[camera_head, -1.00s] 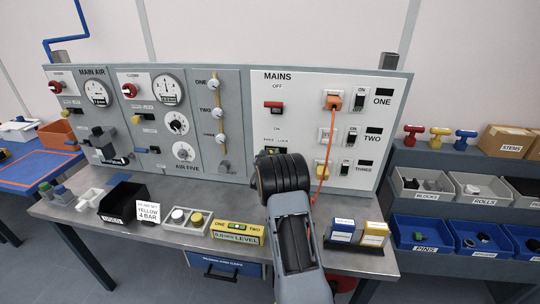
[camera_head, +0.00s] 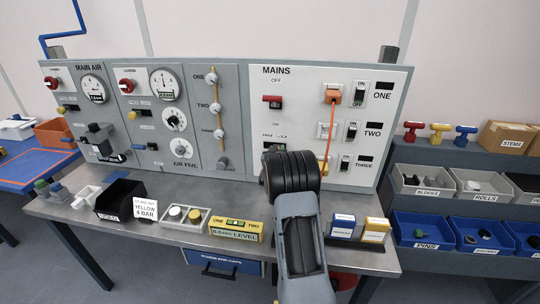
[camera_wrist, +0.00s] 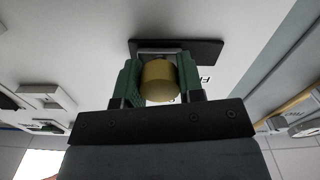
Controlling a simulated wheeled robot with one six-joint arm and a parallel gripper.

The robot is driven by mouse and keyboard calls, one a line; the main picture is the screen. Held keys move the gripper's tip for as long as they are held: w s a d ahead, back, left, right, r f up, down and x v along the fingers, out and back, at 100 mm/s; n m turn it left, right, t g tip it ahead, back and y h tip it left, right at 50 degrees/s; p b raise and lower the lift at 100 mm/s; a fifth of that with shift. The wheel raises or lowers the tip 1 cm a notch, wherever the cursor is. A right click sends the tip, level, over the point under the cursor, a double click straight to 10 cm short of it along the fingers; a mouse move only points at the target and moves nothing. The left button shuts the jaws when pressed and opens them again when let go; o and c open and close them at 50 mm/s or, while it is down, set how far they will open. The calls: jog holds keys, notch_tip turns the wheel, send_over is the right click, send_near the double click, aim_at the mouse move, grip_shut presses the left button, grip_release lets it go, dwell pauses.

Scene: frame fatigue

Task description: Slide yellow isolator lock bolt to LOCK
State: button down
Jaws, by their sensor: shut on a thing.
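The yellow bolt knob (camera_wrist: 158,82) shows in the wrist view, in front of a black slot plate (camera_wrist: 205,50) on the white panel. My gripper (camera_wrist: 160,85) is shut on it, with one green finger on each side. The knob is towards the plate's left end in that view; bare plate shows to the right. A few upside-down letters, seemingly part of FREE, show right of the fingers.
A red switch (camera_head: 272,101) sits above the label. An orange plug (camera_head: 333,96) with a hanging orange cable (camera_head: 326,145) is right of my arm. A level box (camera_head: 236,230) and blue and yellow boxes (camera_head: 375,230) stand on the bench below.

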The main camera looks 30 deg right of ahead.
jog(key=shift+s+d, duration=0.2)
jog(key=c, duration=0.7)
grip_release()
jog(key=shift+s+d, duration=0.1)
jog(key=shift+c, duration=0.2)
jog(key=shift+a, duration=0.3)
jog(key=b+v, duration=0.2)
jog(key=v, duration=1.1)
jog(key=shift+s+b, duration=0.3)
jog(key=shift+a, duration=0.1)
